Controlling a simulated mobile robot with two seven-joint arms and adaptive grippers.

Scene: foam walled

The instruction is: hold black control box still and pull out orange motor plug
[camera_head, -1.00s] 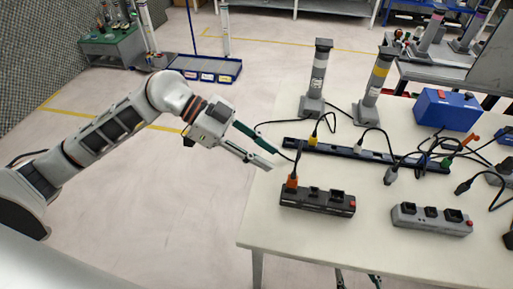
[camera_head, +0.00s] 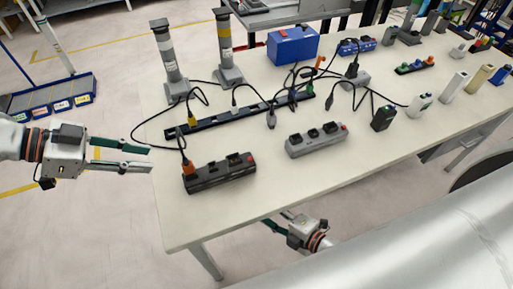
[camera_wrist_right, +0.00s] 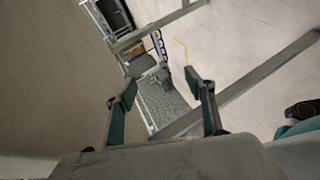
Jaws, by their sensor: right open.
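The black control box (camera_head: 220,174) lies near the left front part of the table. The orange motor plug (camera_head: 187,168) sits at its left end, with a black cable rising from it. My left gripper (camera_head: 150,158) is open and empty at the table's left edge, left of the box and apart from it. My right gripper (camera_head: 275,222) is low at the table's front edge, partly hidden by the tabletop. In the right wrist view my right gripper (camera_wrist_right: 165,92) is open with nothing between its fingers.
A grey control box (camera_head: 317,140) lies right of the black one. A long black strip (camera_head: 240,113) with plugged cables runs behind them. Two grey posts stand at the back, one with a yellow band (camera_head: 224,38). A blue box (camera_head: 292,45) stands behind. The white table (camera_head: 250,205) is bare in front.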

